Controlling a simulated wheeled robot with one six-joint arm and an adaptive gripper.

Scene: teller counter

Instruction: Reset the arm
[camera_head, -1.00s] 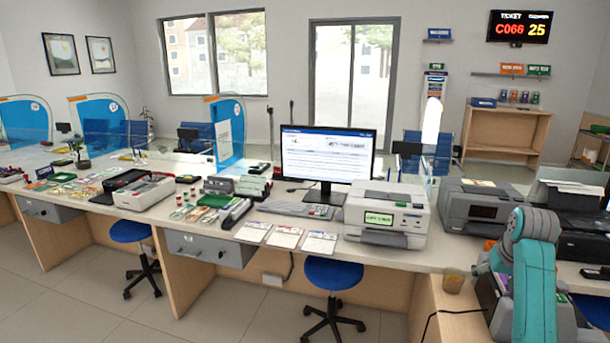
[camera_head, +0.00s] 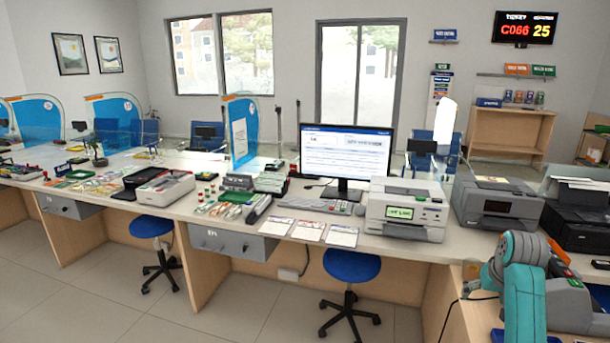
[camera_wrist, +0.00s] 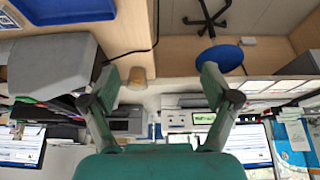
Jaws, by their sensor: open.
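My gripper (camera_wrist: 158,80) shows in the wrist view with its two fingers wide apart and nothing between them. The wrist view looks at the counter upside down. My teal and grey arm (camera_head: 523,285) stands at the lower right of the head view, folded in front of the right end of the counter. Its gripper end cannot be made out there.
A label printer (camera_head: 406,210), a grey printer (camera_head: 497,205) and a monitor (camera_head: 345,153) stand on the counter (camera_head: 262,225). A blue stool (camera_head: 351,266) is below; it also shows in the wrist view (camera_wrist: 220,57). A grey device (camera_wrist: 50,62) sits near the left finger.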

